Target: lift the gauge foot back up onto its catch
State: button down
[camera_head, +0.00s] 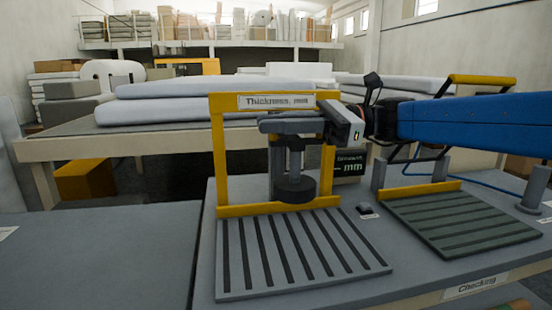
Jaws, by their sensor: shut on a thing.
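The thickness gauge is a yellow frame (219,160) with a sign reading "Thickness, mm" across its top. Its gauge foot (295,189) is a dark round weight on a dark upright stem, inside the frame. The foot looks raised above the slatted grey plate (300,262); the exact gap cannot be told. My gripper (288,124) reaches in from the right, below the sign, with its dark fingers shut around the top of the foot's stem. The fingers hide the grip point, and the catch cannot be made out. A dark display (350,166) showing "– mm" stands behind right.
A second slatted plate (460,220) with a yellow frame lies to the right, under my blue arm. A small dark item (364,209) lies between the plates. White wadding (180,104) lies on a table behind. The grey surface at left (100,255) is clear.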

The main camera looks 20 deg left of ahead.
jog(key=shift+r, duration=0.9)
jog(key=c, duration=1.8)
grip_release()
jog(key=shift+w+d+f, duration=0.1)
jog(key=shift+w+d, duration=0.25)
jog(key=shift+d, duration=0.1)
jog(key=v, duration=1.6)
jog(key=shift+d, duration=0.25)
